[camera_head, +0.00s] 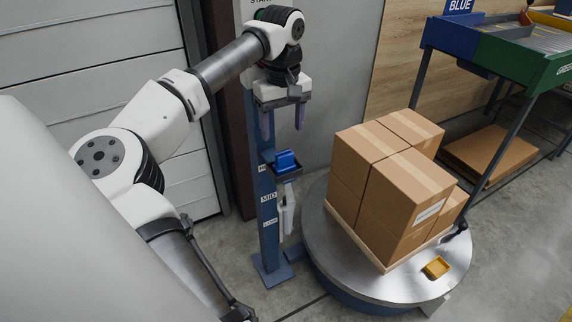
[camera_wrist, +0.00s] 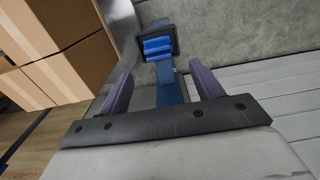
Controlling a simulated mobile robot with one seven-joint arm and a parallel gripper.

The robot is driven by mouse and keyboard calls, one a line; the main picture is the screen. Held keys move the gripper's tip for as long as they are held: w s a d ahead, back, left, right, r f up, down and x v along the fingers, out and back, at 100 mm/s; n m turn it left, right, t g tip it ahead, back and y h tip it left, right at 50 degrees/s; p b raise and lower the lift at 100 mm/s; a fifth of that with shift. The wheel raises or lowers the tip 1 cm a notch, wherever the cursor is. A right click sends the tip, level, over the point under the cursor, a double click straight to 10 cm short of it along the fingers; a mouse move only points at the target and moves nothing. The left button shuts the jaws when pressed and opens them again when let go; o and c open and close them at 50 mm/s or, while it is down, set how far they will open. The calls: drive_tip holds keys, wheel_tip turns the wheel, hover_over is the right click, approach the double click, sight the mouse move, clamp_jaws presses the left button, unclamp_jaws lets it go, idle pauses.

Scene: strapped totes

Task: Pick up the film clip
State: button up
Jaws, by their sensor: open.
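A blue block (camera_head: 286,161), which looks like the film clip, sits in a dark holder (camera_head: 285,173) on the side of the blue post (camera_head: 267,210). In the wrist view the blue block (camera_wrist: 157,47) lies in its dark square holder (camera_wrist: 172,31), beyond the fingertips and roughly between them. My gripper (camera_head: 284,136) points down above the block, with a gap between them. In the wrist view my gripper (camera_wrist: 161,69) shows two purple fingers spread apart with nothing held. A whitish hanging piece (camera_head: 287,212) shows below the holder.
Stacked cartons (camera_head: 395,185) stand on a pallet on the round metal turntable (camera_head: 330,245), right of the post. A small yellow piece (camera_head: 436,267) lies on its front right. A blue and green rack (camera_head: 505,55) stands at back right. A shutter door (camera_head: 90,50) is behind my arm.

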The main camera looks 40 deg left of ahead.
sight(284, 153)
wheel_tip(284, 153, down, 9)
drive_tip(key=shift+w+d+f, duration=0.1)
drive_tip(key=shift+w+f, duration=0.05)
drive_tip(key=c, duration=1.1)
drive_tip(key=shift+o, duration=0.2)
drive_tip(key=shift+r, duration=0.2)
